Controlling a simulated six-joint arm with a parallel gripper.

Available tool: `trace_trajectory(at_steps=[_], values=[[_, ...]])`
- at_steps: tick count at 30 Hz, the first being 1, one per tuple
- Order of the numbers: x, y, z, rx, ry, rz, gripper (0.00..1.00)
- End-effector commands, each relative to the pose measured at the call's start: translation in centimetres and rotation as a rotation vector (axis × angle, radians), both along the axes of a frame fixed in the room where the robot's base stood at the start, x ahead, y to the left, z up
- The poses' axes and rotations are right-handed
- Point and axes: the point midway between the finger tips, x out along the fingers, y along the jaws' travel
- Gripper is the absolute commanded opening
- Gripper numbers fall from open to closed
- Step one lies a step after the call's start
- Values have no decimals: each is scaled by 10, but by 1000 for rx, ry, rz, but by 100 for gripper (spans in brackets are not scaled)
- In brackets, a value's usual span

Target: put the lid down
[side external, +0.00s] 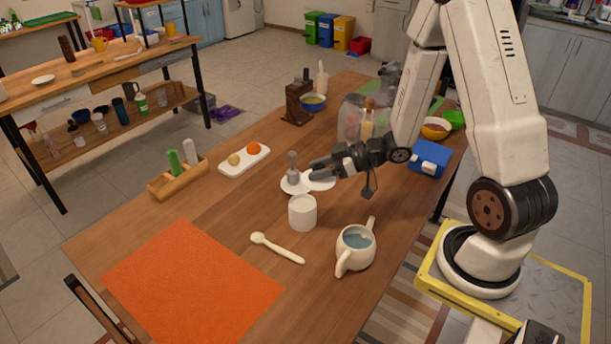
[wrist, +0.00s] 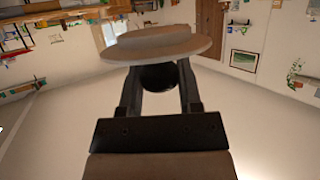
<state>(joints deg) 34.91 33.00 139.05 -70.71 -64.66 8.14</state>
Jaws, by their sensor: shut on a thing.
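My gripper (side external: 322,168) is shut and reaches in from the right, low over the middle of the wooden table. The wrist view shows the lid (wrist: 160,45), a pale round disc with a raised step, at my fingertips (wrist: 158,78). A dark rounded part sits between the fingers, under the disc in that picture. In the side view a white disc (side external: 318,181), which looks like the lid, shows just below the fingers. I cannot tell whether it touches the table. A white dish (side external: 290,187) with a grey upright piece (side external: 293,168) is just left of it.
A white jar (side external: 302,214) stands just in front. A two-handled cream pot (side external: 356,250) and a white spoon (side external: 277,248) are nearer. A glass container (side external: 358,120) stands behind my gripper. The orange mat (side external: 190,285) at front left is bare.

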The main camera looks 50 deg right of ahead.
Motion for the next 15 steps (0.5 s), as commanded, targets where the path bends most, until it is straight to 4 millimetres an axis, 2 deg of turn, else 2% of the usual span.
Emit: trace_trajectory(at_steps=[9,15], values=[[-43,-9,-11,2,0,150,0],[-60,-10,-14,1,1,204,0]])
